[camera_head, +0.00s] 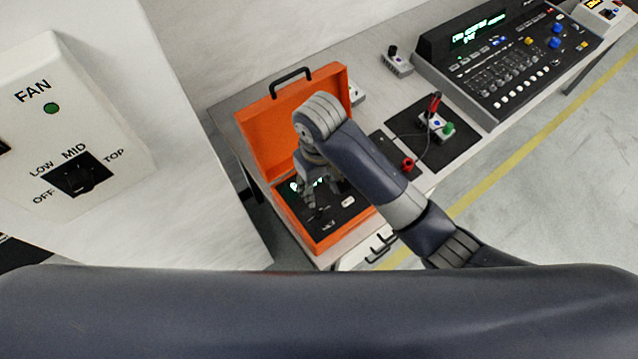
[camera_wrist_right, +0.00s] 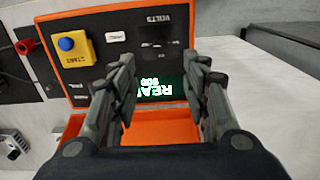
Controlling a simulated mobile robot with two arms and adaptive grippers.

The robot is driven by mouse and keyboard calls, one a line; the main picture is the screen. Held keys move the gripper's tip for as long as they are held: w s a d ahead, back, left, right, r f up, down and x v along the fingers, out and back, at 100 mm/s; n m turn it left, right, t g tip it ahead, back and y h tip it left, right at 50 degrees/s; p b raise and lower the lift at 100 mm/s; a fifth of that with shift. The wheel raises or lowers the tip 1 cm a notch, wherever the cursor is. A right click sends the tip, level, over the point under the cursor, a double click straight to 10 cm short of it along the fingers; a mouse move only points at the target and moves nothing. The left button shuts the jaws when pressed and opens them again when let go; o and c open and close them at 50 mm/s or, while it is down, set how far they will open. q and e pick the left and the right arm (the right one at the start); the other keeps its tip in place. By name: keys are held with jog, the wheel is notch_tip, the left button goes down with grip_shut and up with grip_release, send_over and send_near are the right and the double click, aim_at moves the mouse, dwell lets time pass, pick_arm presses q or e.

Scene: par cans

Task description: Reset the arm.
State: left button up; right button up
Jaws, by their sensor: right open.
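My right arm (camera_head: 375,170) reaches from the lower right over an open orange case (camera_head: 264,134). My right gripper (camera_head: 318,192) points down at the case's black panel, partly hidden by my wrist. In the right wrist view the gripper (camera_wrist_right: 160,75) has its two fingers spread apart with nothing between them. The gap to the panel is hard to judge. The panel (camera_wrist_right: 125,48) carries a lit green display (camera_wrist_right: 163,86), partly hidden by a finger, and a yellow box with a blue START button (camera_wrist_right: 67,44). My left gripper is in neither view.
A wall panel with a FAN knob (camera_head: 78,178) stands at left. A lighting console (camera_head: 500,60) is further right. Floor shows at lower right.

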dwell(0.3)
jog(key=s+d+m+t, duration=0.2)
jog(key=s+d+m, duration=0.1)
jog(key=s+d, duration=0.55)
jog(key=s+d+m+t, duration=0.2)
jog(key=s+d, duration=0.4)
jog(key=d, duration=0.6)
notch_tip(320, 180, down, 35)
jog(key=s+g+b, duration=0.2)
jog(key=b, duration=0.6)
jog(key=s+d+f+b, duration=0.1)
jog(key=s+f+b, duration=0.2)
jog(key=s+f, duration=0.5)
jog(key=s+d+f+g+b, duration=0.1)
jog(key=s+d+f+b, duration=0.1)
jog(key=s+f, duration=0.6)
notch_tip(320, 180, down, 6)
jog(key=shift+s+f+b, duration=0.25)
jog(key=shift+s+b, duration=0.1)
jog(key=shift+b, duration=0.45)
